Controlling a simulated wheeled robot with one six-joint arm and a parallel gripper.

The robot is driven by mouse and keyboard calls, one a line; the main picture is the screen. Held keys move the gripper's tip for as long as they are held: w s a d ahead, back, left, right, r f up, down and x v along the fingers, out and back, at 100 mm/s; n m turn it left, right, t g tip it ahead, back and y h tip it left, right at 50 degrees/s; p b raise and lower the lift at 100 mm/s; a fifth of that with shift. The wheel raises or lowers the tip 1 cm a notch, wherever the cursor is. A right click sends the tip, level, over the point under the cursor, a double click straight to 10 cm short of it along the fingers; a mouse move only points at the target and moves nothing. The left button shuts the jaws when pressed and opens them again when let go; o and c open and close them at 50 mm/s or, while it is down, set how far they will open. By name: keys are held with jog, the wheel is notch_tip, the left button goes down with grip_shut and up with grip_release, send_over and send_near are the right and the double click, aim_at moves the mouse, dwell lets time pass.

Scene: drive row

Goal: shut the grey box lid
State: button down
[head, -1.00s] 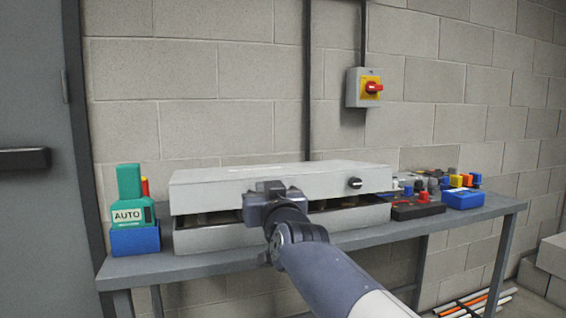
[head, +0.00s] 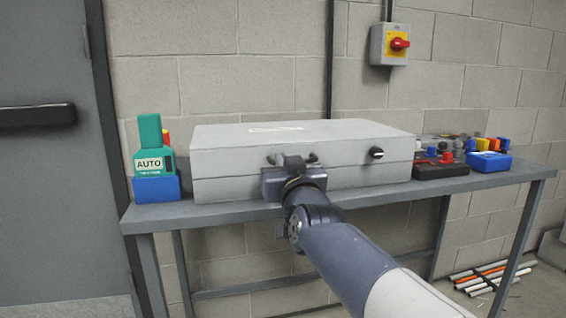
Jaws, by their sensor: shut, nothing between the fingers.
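The grey box (head: 230,190) sits on the grey table. Its lid (head: 320,133) lies flat on the base, with only a thin seam showing between them. A black knob (head: 376,153) is on the lid's front at the right. My gripper (head: 292,162) is shut and empty at the front of the box, left of the middle, by the lid's front edge. I cannot tell whether it touches the box. My arm hides part of the box's front.
A green device marked AUTO (head: 151,158) stands on a blue block (head: 156,188) at the table's left. A black tray (head: 440,169) and a blue box (head: 489,162) stand right of the grey box. A red switch (head: 399,44) is on the wall.

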jog(key=shift+w+f, duration=0.15)
jog(key=shift+f, duration=0.8)
notch_tip(320, 180, up, 6)
jog(key=p, duration=0.3)
jog(key=s+d+f, duration=0.1)
jog(key=s+f, duration=0.4)
jog(key=s, duration=0.4)
jog(key=shift+s+d+f, duration=0.15)
jog(key=shift+s+d, duration=0.15)
jog(key=shift+d, duration=0.1)
jog(key=b+x, duration=0.1)
jog(key=x, duration=0.8)
jog(key=shift+w+r+b, duration=0.2)
jog(key=shift+r+b, duration=0.15)
jog(key=shift+r, duration=0.1)
